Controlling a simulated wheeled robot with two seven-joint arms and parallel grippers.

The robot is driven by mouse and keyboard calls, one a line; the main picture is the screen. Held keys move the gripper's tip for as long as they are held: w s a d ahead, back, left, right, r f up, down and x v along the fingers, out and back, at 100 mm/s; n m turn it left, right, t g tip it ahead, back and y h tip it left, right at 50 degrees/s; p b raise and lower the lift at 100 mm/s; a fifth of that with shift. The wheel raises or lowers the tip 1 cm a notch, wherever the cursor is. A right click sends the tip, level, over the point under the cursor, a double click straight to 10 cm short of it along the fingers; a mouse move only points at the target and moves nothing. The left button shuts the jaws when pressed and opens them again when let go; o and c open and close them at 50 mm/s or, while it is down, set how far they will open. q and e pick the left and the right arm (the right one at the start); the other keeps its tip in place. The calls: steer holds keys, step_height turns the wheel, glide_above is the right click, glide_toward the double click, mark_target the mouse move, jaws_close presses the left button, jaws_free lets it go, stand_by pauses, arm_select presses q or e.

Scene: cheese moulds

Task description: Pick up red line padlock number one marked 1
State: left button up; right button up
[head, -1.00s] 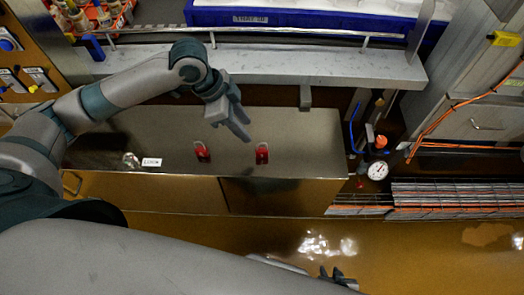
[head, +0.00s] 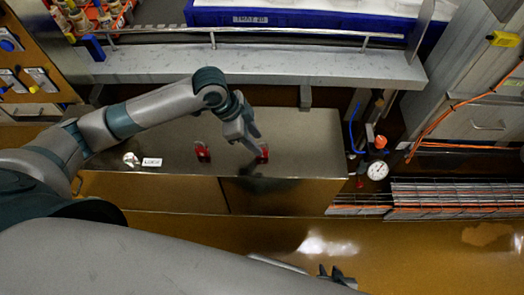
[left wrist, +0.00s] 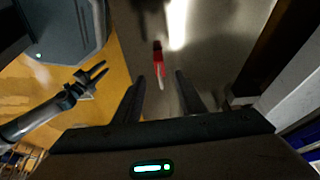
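Two red padlocks lie on the metal counter in the head view, a left one (head: 202,152) and a right one (head: 263,154). No number is readable on either. My left gripper (head: 254,144) is over the right padlock and partly covers it in the head view. In the left wrist view one red padlock (left wrist: 158,60) with a pale shackle lies ahead of the gap between my open, empty left fingers (left wrist: 156,78). My right gripper (head: 338,272) is low in the head view, away from the counter; its fingers also show apart in the left wrist view (left wrist: 99,72).
A white label (head: 152,162) and a small round shiny item (head: 130,159) lie on the counter's (head: 310,135) left part. A shelf with a rail (head: 250,66) runs behind. A gauge (head: 377,171) and a blue hose stand to the right.

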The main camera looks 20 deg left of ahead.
arm_select(q)
steer(key=shift+a+x, duration=0.1)
steer(key=shift+x, duration=1.05)
steer(key=shift+a+x, duration=0.15)
steer(key=shift+x, duration=1.05)
steer(key=shift+f, duration=0.1)
jaws_close()
